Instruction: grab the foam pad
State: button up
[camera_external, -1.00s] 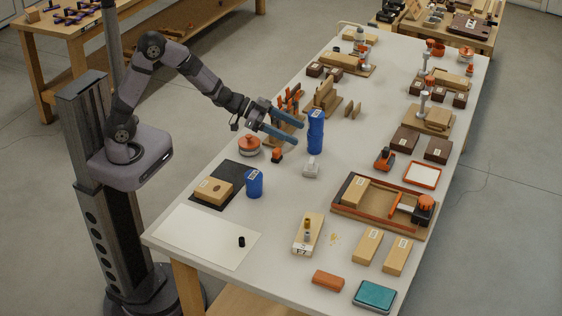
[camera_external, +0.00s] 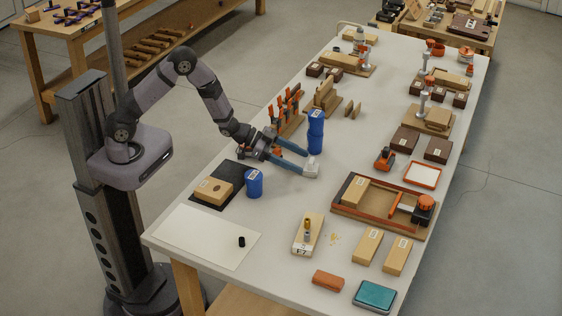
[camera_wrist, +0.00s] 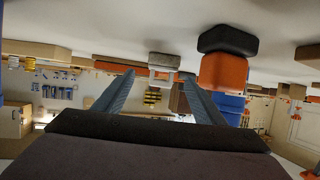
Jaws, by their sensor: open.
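No thing is plainly marked as the foam pad. A small pale grey block (camera_external: 311,169), which may be it, lies on the bench just beyond my fingertips. In the wrist view the grey block (camera_wrist: 164,60) shows ahead, between the fingertips. My gripper (camera_external: 304,163) is low over the bench, its two blue fingers apart and nothing seen between them. Its fingers show in the wrist view (camera_wrist: 159,74) too. I cannot tell whether a finger touches the block. A teal-topped pad (camera_external: 375,295) lies at the near right corner, far from my gripper.
An orange and black object (camera_wrist: 224,70) is near the right finger in the wrist view. A blue can (camera_external: 254,184) stands nearer the front left. Bare bench lies between the grey block and the wooden block (camera_external: 307,235).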

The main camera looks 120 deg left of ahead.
aim_at(311, 165)
jog(key=shift+p+x, duration=0.65)
jog(key=shift+x, duration=2.05)
jog(key=shift+a, duration=0.2)
jog(key=shift+r, duration=0.1)
jog(key=c, duration=1.1)
